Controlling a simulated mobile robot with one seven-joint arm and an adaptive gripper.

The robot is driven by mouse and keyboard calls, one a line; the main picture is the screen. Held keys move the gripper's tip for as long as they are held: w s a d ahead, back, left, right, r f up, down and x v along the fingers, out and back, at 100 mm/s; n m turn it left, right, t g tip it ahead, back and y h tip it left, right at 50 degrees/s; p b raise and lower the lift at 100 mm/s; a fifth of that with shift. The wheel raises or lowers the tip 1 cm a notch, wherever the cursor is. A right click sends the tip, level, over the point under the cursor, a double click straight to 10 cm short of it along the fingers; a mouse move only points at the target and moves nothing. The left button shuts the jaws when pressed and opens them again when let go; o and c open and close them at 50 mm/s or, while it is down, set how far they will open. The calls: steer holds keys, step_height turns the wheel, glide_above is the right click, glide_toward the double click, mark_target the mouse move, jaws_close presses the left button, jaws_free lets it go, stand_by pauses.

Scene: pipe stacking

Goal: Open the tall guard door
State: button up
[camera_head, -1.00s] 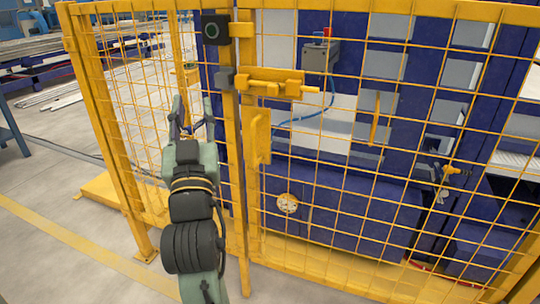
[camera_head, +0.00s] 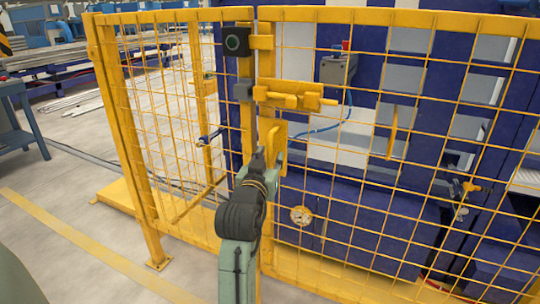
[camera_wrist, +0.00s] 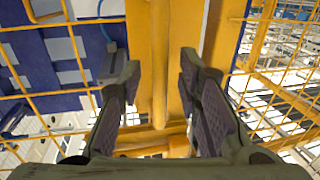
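The tall guard door (camera_head: 395,17) is a yellow mesh panel at the right in the head view. It appears shut against the yellow post. A yellow slide bolt (camera_head: 293,97) sits across its upper left edge. A yellow handle (camera_head: 276,140) stands out from the frame below the bolt. My gripper (camera_head: 258,158) is at the door's left edge, close to the handle and partly hiding it. In the wrist view, my gripper (camera_wrist: 157,70) is open, with a yellow upright bar (camera_wrist: 160,75) between and beyond its fingers. I cannot tell whether they touch it.
A fixed mesh panel (camera_head: 165,120) stands left of the door. A blue machine (camera_head: 345,215) is behind the door. Open floor (camera_head: 50,255) lies at the left.

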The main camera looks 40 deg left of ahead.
steer(key=shift+w+a, duration=0.2)
steer(key=shift+w, duration=0.2)
jaws_close()
stand_by(0.7)
